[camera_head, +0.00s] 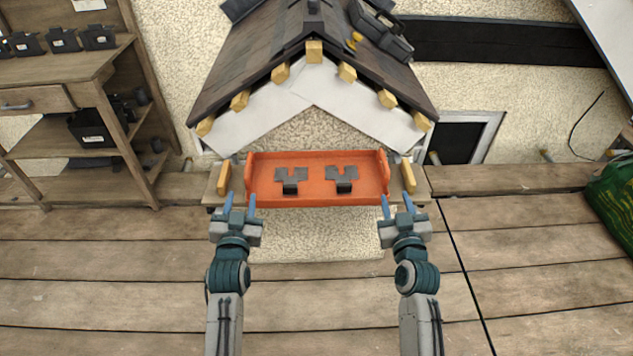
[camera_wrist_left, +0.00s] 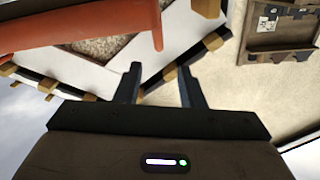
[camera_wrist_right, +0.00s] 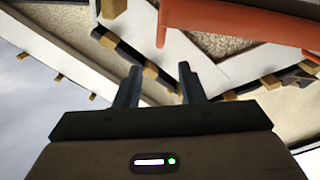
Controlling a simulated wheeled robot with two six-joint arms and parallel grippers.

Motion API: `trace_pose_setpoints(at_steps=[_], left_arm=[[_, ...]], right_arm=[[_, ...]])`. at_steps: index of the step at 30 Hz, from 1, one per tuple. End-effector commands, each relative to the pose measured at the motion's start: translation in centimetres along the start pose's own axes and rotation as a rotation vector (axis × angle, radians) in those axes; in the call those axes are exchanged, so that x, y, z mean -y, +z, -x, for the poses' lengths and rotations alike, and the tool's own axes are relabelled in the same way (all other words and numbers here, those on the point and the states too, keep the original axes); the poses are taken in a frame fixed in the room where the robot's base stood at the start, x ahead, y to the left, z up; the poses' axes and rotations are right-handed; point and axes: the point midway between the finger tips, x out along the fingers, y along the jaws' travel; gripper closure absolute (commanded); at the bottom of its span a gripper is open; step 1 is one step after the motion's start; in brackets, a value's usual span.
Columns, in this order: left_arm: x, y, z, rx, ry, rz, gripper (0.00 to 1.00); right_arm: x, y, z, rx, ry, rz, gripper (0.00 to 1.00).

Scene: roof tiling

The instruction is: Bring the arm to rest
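My left gripper (camera_head: 238,203) is open and empty in the head view, in front of the left end of the orange tray. Its two fingers stand apart with nothing between them in the left wrist view (camera_wrist_left: 160,84). My right gripper (camera_head: 397,202) is open and empty in front of the tray's right end. Its fingers also stand apart in the right wrist view (camera_wrist_right: 158,86). Both arms reach forward side by side, roughly mirrored.
The orange tray (camera_head: 318,198) holds two dark grey tile pieces (camera_head: 291,178) (camera_head: 342,178). The small tiled roof (camera_head: 270,42) rises behind it. A wooden shelf (camera_head: 62,67) with dark pieces stands left; a green bag (camera_head: 613,200) lies right. The plank floor in front is clear.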

Motion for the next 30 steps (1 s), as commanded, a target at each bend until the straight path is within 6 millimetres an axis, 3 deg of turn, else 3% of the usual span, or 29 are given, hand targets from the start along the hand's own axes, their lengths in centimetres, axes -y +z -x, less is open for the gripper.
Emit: trace_pose_setpoints(at_steps=[17, 20, 23, 26, 30], left_arm=[[0.0, 0.0, 0.0, 0.001, 0.0, 0.0, 0.64], [-0.2, 1.1, 0.1, 0.025, 0.01, 0.0, 0.64], [-1.0, 4.4, 0.5, 0.104, 0.04, 0.003, 0.64], [-2.0, 10.2, 1.9, 0.237, 0.084, 0.007, 0.64], [-2.9, 20.0, 6.2, 0.468, 0.143, 0.019, 0.64]], right_arm=[[0.0, 0.0, 0.5, 0.001, 0.0, 0.001, 0.64], [0.2, 1.1, 0.6, 0.026, -0.009, -0.002, 0.64], [0.9, 4.5, 1.1, 0.107, -0.035, -0.011, 0.64], [1.9, 10.2, 2.5, 0.243, -0.072, -0.028, 0.64], [3.1, 20.0, 7.0, 0.479, -0.117, -0.058, 0.64]])
